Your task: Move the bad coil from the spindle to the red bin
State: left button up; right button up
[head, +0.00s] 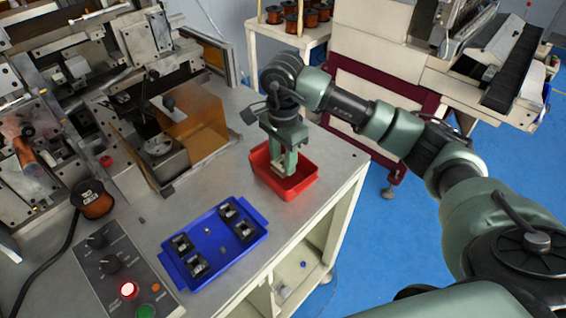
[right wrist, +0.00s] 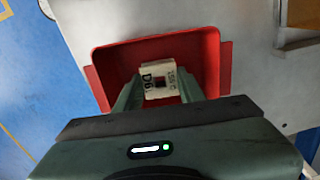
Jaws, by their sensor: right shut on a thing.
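The red bin (head: 298,183) sits on the right side of the metal table in the head view. It also fills the middle of the right wrist view (right wrist: 207,60). My right gripper (head: 284,168) points down over the bin and is shut on a small pale coil (right wrist: 158,80) with printed marks on its face. The coil is over the inside of the bin; I cannot tell whether it touches the floor of it. The spindle is not clearly made out among the machine parts at the left. My left gripper is not in view.
A control panel (head: 122,268) with a lit red button is at the lower left. The winding machine (head: 190,125) with an amber cover stands behind. The table edge is close right of the bin.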

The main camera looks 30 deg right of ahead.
notch_tip(320, 180, down, 2)
jog(key=shift+f, duration=0.1)
jog(key=shift+f, duration=0.1)
jog(key=shift+f, duration=0.15)
jog(key=o, duration=1.3)
